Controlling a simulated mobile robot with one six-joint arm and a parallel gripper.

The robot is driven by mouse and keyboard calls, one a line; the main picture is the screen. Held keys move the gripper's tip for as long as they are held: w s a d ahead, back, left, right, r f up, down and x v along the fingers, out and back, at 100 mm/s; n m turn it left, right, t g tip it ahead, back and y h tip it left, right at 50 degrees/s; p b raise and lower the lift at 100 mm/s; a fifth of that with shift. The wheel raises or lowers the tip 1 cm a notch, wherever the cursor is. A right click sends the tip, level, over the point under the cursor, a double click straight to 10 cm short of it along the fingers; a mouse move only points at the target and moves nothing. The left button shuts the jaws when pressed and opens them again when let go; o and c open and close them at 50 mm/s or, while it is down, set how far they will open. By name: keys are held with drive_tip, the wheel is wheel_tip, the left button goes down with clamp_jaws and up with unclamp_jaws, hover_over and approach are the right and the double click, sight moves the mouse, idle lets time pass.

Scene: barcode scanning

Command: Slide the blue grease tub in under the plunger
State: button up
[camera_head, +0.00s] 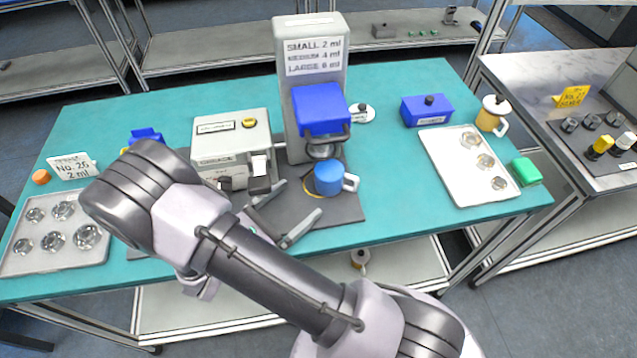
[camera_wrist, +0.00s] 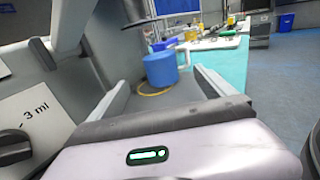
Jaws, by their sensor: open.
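The blue grease tub (camera_head: 328,179), with a white handle on its right, stands upright on a dark grey plate (camera_head: 347,207). A yellow ring shows at its foot. The plunger (camera_head: 322,149) hangs under the blue head of the tall grey dispenser (camera_head: 312,75), above and behind the tub in the head view. My gripper (camera_head: 283,208) is open and empty, low over the plate, left of and in front of the tub. In the wrist view the tub (camera_wrist: 160,69) stands ahead, between the lines of my open fingers (camera_wrist: 163,98) and beyond their tips.
A grey machine (camera_head: 230,140) stands close left of my gripper. A clear-cup tray (camera_head: 60,265) lies at far left, another tray (camera_head: 455,180) at right. A blue box (camera_head: 425,111) and yellow mug (camera_head: 489,122) stand at the back right. The teal table (camera_head: 395,190) is clear right of the plate.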

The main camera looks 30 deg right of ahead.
sight(315, 176)
drive_tip(key=b+x, duration=0.1)
drive_tip(key=x, duration=0.8)
drive_tip(key=shift+w+d+b, duration=0.1)
drive_tip(key=shift+d+b, duration=0.2)
drive_tip(key=shift+c, duration=0.2)
drive_tip(key=c, duration=1.8)
drive_tip(key=shift+o, duration=0.2)
drive_tip(key=shift+w+a, duration=0.4)
drive_tip(key=shift+a, duration=0.05)
drive_tip(key=shift+w+a, duration=0.35)
drive_tip(key=shift+w, duration=0.2)
drive_tip(key=o, duration=1.8)
drive_tip(key=shift+s, duration=0.1)
